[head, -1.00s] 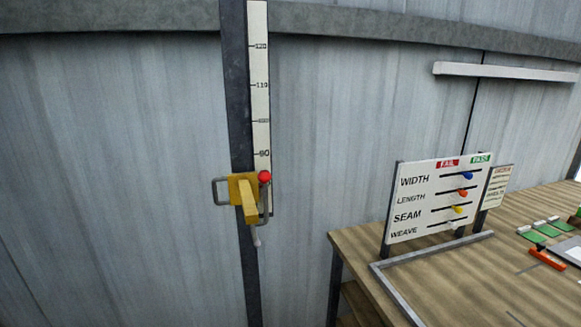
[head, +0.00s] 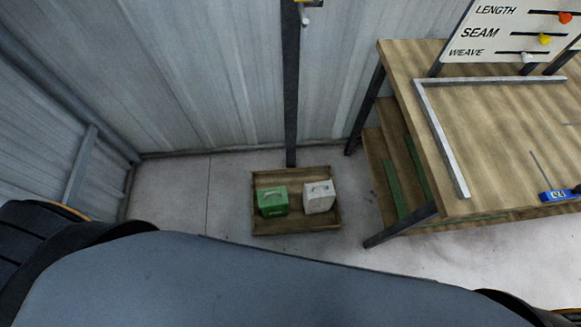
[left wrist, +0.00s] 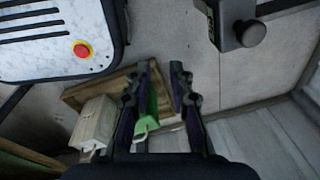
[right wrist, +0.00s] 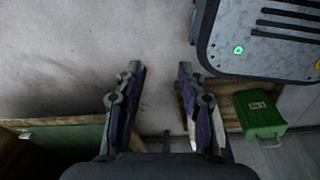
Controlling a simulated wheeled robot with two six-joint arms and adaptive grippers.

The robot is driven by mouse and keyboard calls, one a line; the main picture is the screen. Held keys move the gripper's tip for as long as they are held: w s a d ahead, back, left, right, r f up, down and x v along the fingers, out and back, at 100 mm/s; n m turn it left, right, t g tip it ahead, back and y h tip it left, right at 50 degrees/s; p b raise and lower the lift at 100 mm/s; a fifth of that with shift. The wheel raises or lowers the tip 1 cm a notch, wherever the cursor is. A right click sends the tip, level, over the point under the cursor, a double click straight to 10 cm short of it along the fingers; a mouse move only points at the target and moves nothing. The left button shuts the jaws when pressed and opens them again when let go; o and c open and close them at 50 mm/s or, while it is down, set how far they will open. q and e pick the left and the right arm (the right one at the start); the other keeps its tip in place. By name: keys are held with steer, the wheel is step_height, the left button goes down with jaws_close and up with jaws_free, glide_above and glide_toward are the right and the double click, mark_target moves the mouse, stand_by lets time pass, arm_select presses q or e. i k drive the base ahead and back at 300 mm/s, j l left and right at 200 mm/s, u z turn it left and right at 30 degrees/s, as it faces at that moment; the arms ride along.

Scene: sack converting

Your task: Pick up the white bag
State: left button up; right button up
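The white bag (head: 319,197), a boxy block with a handle on top, stands upright in the right half of a shallow wooden tray (head: 297,227) on the floor. A similar green bag (head: 272,201) stands on its left. In the left wrist view the white bag (left wrist: 94,122) is left of my left gripper (left wrist: 160,72), which is open and empty; the green bag (left wrist: 147,106) shows partly between its fingers, farther off. My right gripper (right wrist: 160,70) is open and empty, with the green bag (right wrist: 262,113) to its right. Neither gripper shows in the head view.
A wooden table (head: 480,120) with a lower shelf stands right of the tray. A dark post (head: 291,100) rises behind the tray against the corrugated wall (head: 200,80). The floor (head: 175,190) left of the tray is clear.

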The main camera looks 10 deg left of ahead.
mark_target(317, 197)
steer(key=k+l, duration=0.15)
steer(key=k, duration=0.2)
steer(key=k+l, duration=0.15)
steer(key=k, duration=0.2)
steer(key=i+l+u, duration=0.8)
steer(key=l+u, duration=0.3)
steer(key=j, duration=0.1)
